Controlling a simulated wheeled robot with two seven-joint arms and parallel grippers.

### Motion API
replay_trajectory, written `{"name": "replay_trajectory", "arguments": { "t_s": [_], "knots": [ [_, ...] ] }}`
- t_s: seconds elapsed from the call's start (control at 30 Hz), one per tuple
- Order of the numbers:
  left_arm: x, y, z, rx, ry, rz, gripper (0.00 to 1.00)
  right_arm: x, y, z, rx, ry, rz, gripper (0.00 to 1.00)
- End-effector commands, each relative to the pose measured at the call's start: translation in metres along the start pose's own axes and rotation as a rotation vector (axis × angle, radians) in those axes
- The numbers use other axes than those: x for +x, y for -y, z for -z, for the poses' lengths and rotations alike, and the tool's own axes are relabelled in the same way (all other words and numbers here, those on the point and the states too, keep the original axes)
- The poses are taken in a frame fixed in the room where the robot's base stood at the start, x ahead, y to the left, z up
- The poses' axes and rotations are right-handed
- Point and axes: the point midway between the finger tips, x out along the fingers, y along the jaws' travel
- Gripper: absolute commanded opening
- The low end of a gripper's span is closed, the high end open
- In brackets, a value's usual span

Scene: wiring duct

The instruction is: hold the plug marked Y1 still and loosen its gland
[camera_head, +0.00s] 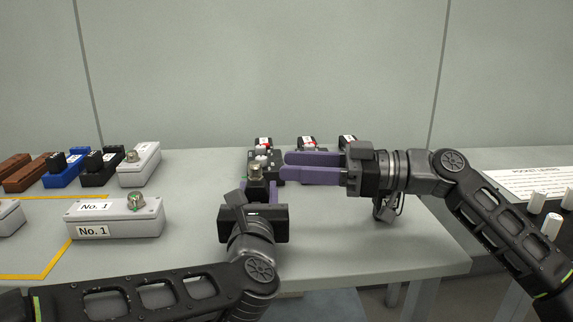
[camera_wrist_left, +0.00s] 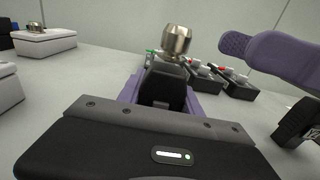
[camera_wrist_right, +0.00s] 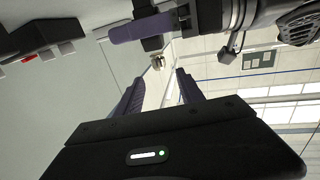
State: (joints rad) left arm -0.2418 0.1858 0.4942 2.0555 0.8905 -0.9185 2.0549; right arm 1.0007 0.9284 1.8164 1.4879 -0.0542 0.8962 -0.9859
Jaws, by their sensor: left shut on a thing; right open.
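A black plug (camera_wrist_left: 162,88) with a silver metal gland (camera_wrist_left: 176,40) on top is held upright between the purple fingers of my left gripper (camera_wrist_left: 160,98). In the head view the gland (camera_head: 256,173) shows just above that left gripper (camera_head: 260,186). I cannot read a Y1 mark on the plug. My right gripper (camera_head: 286,167) is open and empty, lying sideways to the right of the gland with its fingertips pointing left at it. In the right wrist view the gland (camera_wrist_right: 158,62) appears ahead, between the two open fingers, apart from them.
Several dark blocks with red and white parts (camera_head: 307,143) stand behind the right gripper. A grey box marked No. 1 (camera_head: 115,222) with a metal gland sits at left. Brown, blue (camera_head: 66,171) and black connectors line the back left. Bare table lies between the No. 1 box and my left gripper.

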Motion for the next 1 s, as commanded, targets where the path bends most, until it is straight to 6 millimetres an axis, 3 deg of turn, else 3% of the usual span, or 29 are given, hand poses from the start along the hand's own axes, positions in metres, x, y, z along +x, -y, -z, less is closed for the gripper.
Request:
{"name": "replay_trajectory", "arguments": {
  "t_s": [0.43,0.73,1.0],
  "knots": [
    [0.000,0.000,-0.001,0.000,0.001,0.000,0.00,-0.006,0.003,0.001,0.011,0.018,-0.099,0.45],
    [0.000,0.000,-0.001,0.000,0.001,0.000,0.00,-0.010,0.026,-0.003,0.011,0.023,-0.378,0.45],
    [0.000,0.000,-0.001,0.000,0.001,0.000,0.00,-0.006,0.040,-0.008,-0.001,0.001,-0.455,0.45]
  ]
}}
